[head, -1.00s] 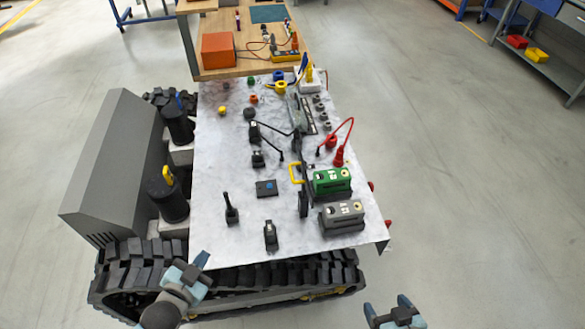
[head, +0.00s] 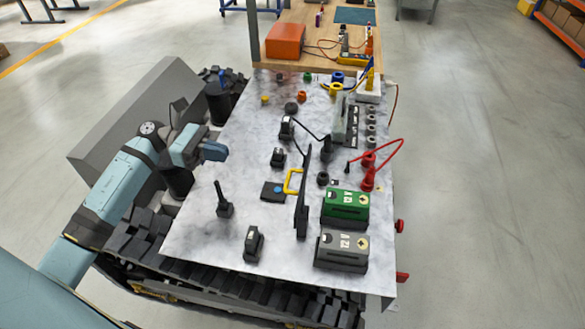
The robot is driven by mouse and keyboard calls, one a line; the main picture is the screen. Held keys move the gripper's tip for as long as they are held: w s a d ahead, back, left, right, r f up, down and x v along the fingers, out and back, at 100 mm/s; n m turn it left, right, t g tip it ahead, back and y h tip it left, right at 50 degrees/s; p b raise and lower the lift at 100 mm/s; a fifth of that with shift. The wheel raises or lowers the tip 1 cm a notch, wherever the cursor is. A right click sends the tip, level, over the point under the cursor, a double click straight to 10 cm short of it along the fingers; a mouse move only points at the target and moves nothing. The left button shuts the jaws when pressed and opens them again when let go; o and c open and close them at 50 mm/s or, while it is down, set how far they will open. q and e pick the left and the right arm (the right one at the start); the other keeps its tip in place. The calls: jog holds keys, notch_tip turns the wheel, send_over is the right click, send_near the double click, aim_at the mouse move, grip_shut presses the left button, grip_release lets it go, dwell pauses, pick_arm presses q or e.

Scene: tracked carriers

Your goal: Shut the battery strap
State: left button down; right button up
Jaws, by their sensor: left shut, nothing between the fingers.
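The battery strap (head: 302,205) looks like a thin black upright bar with a yellow handle (head: 292,181) on its left side. It stands on edge on the carrier's pale deck (head: 200,240), swung up beside the batteries and not lying across them. A green battery (head: 345,207) and a grey battery (head: 342,250) sit to its right. My left gripper (head: 222,151) is shut and empty over the left part of the deck, apart from the strap and to the left of its handle. My right gripper is out of view.
A flat black plate with a blue dot (head: 272,191) lies left of the handle. A black lever (head: 222,203) and a black switch (head: 253,243) stand nearer. A red cable (head: 402,150) loops behind the batteries. A wooden bench (head: 305,20) is beyond the deck.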

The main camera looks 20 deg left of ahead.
pick_arm(q)
jog(key=p+x, duration=0.3)
jog(key=x, duration=1)
jog(key=shift+d+f+p, duration=0.2)
jog(key=shift+d+p, duration=0.15)
jog(key=shift+s+d+r, duration=0.1)
jog(key=w+d+f+g+y, duration=0.2)
jog(key=d+y, duration=0.5)
jog(key=d, duration=0.1)
jog(key=w+d+f+g+y, duration=0.1)
jog(key=w+d+f+y, duration=0.1)
jog(key=d+y, duration=0.6)
jog(key=shift+d+f+g+b, duration=0.15)
jog(key=shift+f+g+b, duration=0.1)
jog(key=shift+g+b, duration=0.2)
jog(key=shift+f, duration=0.1)
